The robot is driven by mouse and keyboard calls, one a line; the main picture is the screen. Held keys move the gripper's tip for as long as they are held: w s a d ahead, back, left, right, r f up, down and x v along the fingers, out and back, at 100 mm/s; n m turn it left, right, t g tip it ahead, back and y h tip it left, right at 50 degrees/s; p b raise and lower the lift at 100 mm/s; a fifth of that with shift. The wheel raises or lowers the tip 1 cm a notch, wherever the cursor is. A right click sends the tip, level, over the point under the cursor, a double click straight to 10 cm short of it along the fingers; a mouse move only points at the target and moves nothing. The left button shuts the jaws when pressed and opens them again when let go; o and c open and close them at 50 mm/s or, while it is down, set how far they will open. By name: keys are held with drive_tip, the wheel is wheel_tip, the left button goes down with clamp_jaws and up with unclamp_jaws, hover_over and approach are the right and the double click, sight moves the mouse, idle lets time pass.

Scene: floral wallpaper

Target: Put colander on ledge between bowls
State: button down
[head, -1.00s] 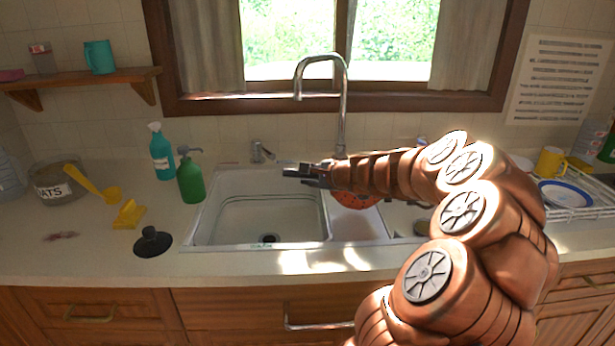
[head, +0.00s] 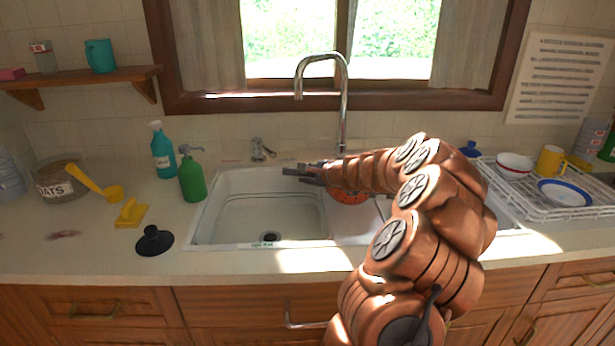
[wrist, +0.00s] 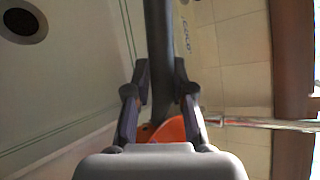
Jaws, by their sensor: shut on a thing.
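The orange colander (head: 348,198) is partly hidden behind my arm in the head view, above the pale ledge (head: 352,228) at the right of the large left sink bowl (head: 255,222). The right sink bowl is mostly hidden by my arm. My gripper (head: 300,173) is over the back of the left bowl, pointing left. In the wrist view, my gripper (wrist: 160,85) is closed around a long dark bar that looks like the colander's handle. A bit of the orange colander (wrist: 168,131) shows near the finger bases. I cannot tell whether the colander touches the ledge.
The tap (head: 343,100) rises just behind my gripper. A green soap bottle (head: 192,178) and a teal spray bottle (head: 161,152) stand left of the sink. A black plunger-like stopper (head: 154,241) lies in front of them. A dish rack (head: 590,211) stands at the right.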

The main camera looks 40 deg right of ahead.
drive_tip(key=shift+f, duration=0.3)
drive_tip(key=c, duration=1)
unclamp_jaws()
drive_tip(key=v, duration=1.2)
drive_tip(key=shift+b, duration=0.45)
